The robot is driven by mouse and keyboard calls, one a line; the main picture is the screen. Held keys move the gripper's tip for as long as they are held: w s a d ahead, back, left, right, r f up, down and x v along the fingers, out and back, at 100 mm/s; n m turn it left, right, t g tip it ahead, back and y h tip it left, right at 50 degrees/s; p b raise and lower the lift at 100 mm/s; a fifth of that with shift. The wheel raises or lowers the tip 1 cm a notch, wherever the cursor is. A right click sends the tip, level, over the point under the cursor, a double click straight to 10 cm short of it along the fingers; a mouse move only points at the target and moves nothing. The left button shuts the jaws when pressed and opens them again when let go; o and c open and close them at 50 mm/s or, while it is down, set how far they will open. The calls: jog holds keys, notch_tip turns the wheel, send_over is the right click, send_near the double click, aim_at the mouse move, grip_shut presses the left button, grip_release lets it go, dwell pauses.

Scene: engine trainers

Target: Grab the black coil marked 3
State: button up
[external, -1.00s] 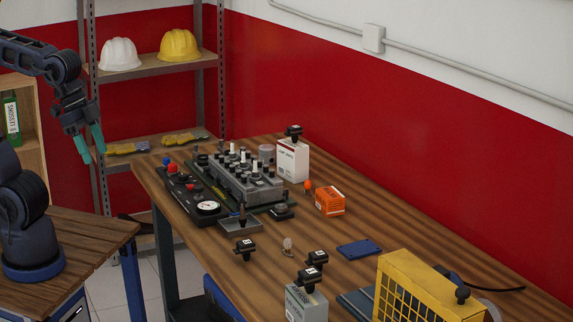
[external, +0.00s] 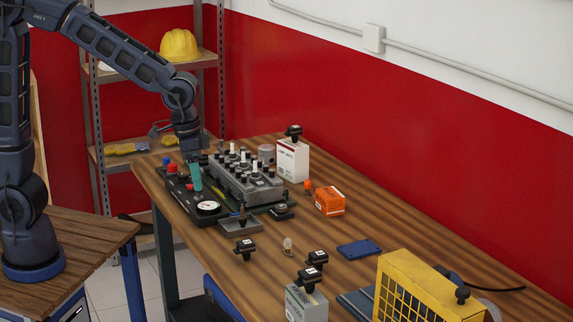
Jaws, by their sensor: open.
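Several black coils with small white marks are in view; the marks are too small to read, so I cannot tell which is 3. One coil (external: 244,250) stands on the table left of centre. Another coil (external: 317,258) stands near a third coil (external: 306,279) on a grey box. One more coil (external: 293,131) sits on top of a white box. My gripper (external: 196,182) points down at the left end of the engine trainer (external: 243,184). It is open, with one teal finger plainly seen and the other mostly hidden. It holds nothing visible.
The black gauge panel (external: 208,208) is beside my gripper. A small grey tray (external: 240,226), an orange box (external: 330,201), a blue plate (external: 359,249) and a yellow cage (external: 420,290) stand on the table.

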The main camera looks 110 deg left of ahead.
aim_at(246, 242)
jog(key=w+a+f+n, duration=0.1)
jog(key=w+a+f, duration=0.1)
jog(key=a+f, duration=0.1)
jog(key=w+a+f+n+g, duration=0.1)
jog(key=w+a+f, duration=0.2)
jog(key=f, duration=0.3)
jog(key=w+a+f+n, duration=0.1)
jog(key=w+a+f, duration=0.1)
jog(key=a+f, duration=0.3)
jog(key=shift+w+a+f+g, duration=0.1)
jog(key=shift+w+g, duration=0.2)
jog(key=shift+w, duration=0.1)
jog(key=shift+d+f, duration=0.2)
jog(key=shift+f, duration=5.2)
jog(key=c, duration=1.1)
jog(key=shift+r, duration=0.1)
jog(key=shift+c, duration=0.2)
